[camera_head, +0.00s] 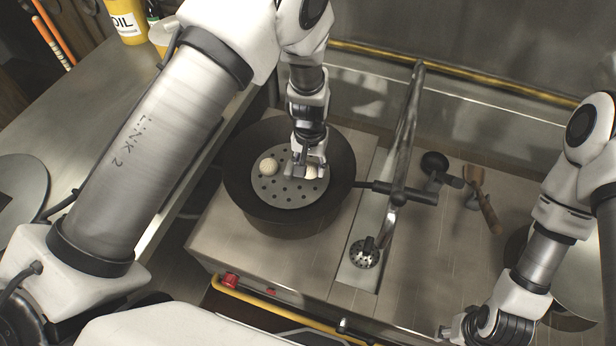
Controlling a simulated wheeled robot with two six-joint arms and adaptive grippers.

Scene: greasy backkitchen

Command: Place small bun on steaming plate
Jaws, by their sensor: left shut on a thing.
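A round perforated steaming plate (288,196) lies inside a black wok (237,180) on the stove. One small white bun (268,167) rests on the left part of the plate. My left gripper (305,172) reaches down over the right part of the plate, shut on a second small bun (311,172) that is partly hidden by its fingers. I cannot tell whether this bun touches the plate. My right gripper (462,330) is low at the right near the bottom edge; its fingers are too unclear to tell their state.
The wok handle (400,190) points right, under a metal faucet (408,130). A black ladle (436,163) and a wooden-handled tool (484,205) lie to the right. An oil container (126,20) stands on the left counter. A yellow rail (270,310) runs along the stove front.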

